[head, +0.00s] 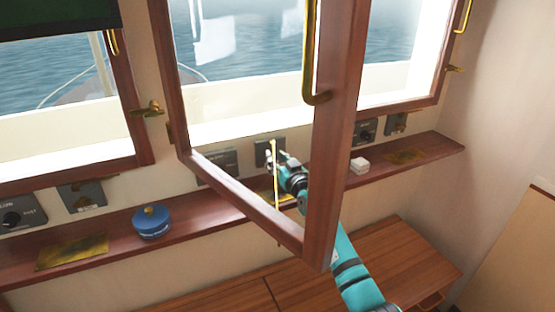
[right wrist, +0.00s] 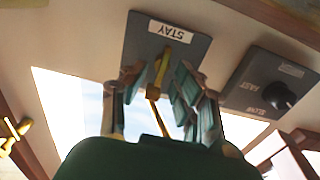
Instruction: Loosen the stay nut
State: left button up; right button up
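A grey plate marked STAY (right wrist: 150,28) shows upside down in the right wrist view; its dark counterpart (head: 268,152) is on the wall below the window in the head view. A slim brass stay bar (head: 276,178) stands near it, and a brass part (right wrist: 156,88) shows between my fingers in the wrist view. I cannot make out the nut separately. My right gripper (head: 281,160) is at the bar, seen through the open window frame. In the wrist view the right gripper (right wrist: 157,75) has its fingers apart, one on each side of the brass part. My left gripper is out of view.
The open wooden window frame (head: 336,130) stands between the head camera and my right gripper. A dial plate (right wrist: 262,85) is beside the STAY plate.

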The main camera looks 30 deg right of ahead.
jog(key=shift+c, duration=0.3)
grip_shut()
jog(key=shift+n, duration=0.3)
jog(key=n, duration=0.3)
jog(key=shift+a+p, duration=0.1)
jog(key=shift+p, duration=0.2)
jog(key=n, duration=0.3)
jog(key=shift+a+f+n, duration=0.1)
jog(key=shift+a+n, duration=0.05)
jog(key=shift+n, duration=0.15)
jog(key=n, duration=0.5)
jog(key=shift+a+f+p, duration=0.15)
jog(key=shift+f+p, duration=0.05)
jog(key=shift+p, duration=0.1)
jog(key=n, duration=0.5)
jog(key=shift+f+n, duration=0.25)
jog(key=shift+n, duration=0.05)
